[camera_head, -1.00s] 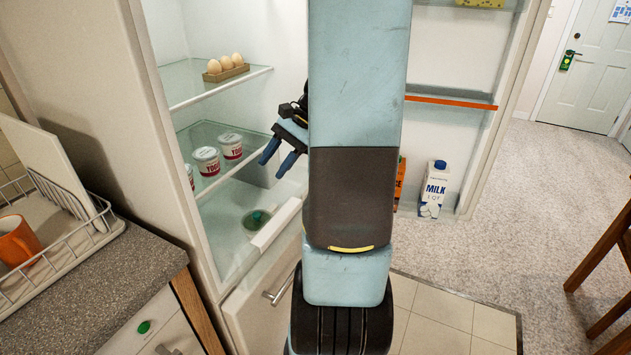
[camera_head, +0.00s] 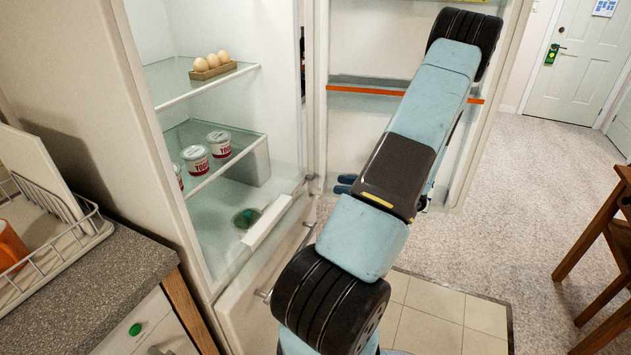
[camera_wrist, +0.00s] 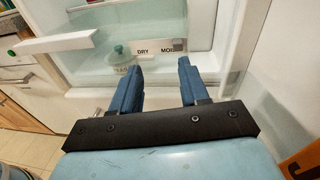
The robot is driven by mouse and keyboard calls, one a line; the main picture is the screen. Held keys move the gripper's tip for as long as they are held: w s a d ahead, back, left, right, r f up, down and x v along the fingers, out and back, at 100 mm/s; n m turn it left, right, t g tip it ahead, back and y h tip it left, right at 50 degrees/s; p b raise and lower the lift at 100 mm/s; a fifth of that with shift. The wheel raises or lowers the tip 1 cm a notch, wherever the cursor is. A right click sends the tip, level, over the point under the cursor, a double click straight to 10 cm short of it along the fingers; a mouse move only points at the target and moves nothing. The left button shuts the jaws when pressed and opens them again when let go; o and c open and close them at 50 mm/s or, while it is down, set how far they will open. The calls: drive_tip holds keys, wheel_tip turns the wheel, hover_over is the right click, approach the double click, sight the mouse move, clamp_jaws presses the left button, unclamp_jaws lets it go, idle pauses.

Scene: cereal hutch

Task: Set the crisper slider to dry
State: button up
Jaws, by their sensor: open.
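My gripper (camera_wrist: 160,68) is open and empty in the wrist view, its two blue fingers pointing at the fridge. Beyond the fingertips is a label strip (camera_wrist: 158,47) reading "DRY" on the left and what looks like "MOIST" on the right, partly covered by the right finger. I cannot make out the slider knob; a finger may hide it. In the head view, only blue fingertips (camera_head: 345,185) show beside my arm, near the fridge's open side. The fridge bottom has a white front bar (camera_head: 268,222), also in the wrist view (camera_wrist: 55,42).
A teal-lidded pot (camera_wrist: 122,58) sits on the fridge bottom, also in the head view (camera_head: 246,218). Yogurt tubs (camera_head: 195,159) and an egg carton (camera_head: 213,71) stand on shelves above. The open fridge door (camera_head: 345,125) is behind my arm.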

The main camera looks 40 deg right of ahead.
sight(310, 178)
drive_tip(key=w+a+f+m+t+h, duration=0.1)
drive_tip(key=w, duration=0.4)
drive_tip(key=w+a+f+m, duration=0.1)
drive_tip(key=w, duration=0.4)
drive_tip(key=shift+w+a+f+t+h, duration=0.25)
drive_tip(key=shift+w+a+t+h, duration=0.15)
drive_tip(key=shift+c, duration=0.3)
clamp_jaws()
idle(0.4)
